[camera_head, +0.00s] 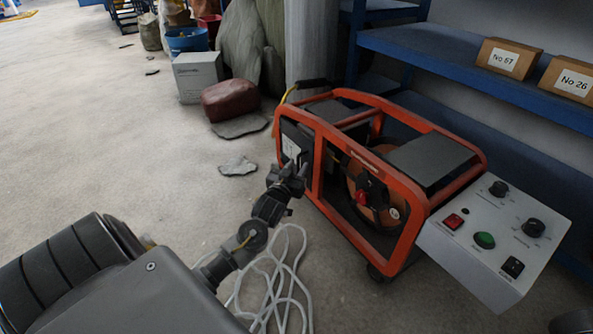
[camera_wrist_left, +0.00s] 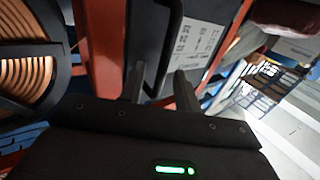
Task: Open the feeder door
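The orange-framed feeder machine (camera_head: 340,185) stands on the floor. A dark panel with a white label, which looks like the feeder door (camera_head: 291,149), is on its left end. The door (camera_wrist_left: 205,35) also shows in the left wrist view, with a black bar handle (camera_wrist_left: 172,45) along it. My left gripper (camera_head: 290,172) is at this end of the machine, close to the door. In the left wrist view its two fingers (camera_wrist_left: 160,88) are apart, with the handle's lower part between them; contact cannot be told. My right gripper is not in view.
A grey control box (camera_head: 490,245) with knobs and buttons sticks out at the machine's right end. A blue shelf (camera_head: 440,50) with boxes stands behind. A pale cable (camera_head: 275,285) lies coiled on the floor. A wire spool (camera_head: 385,205) is inside the frame. Floor to the left is mostly clear.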

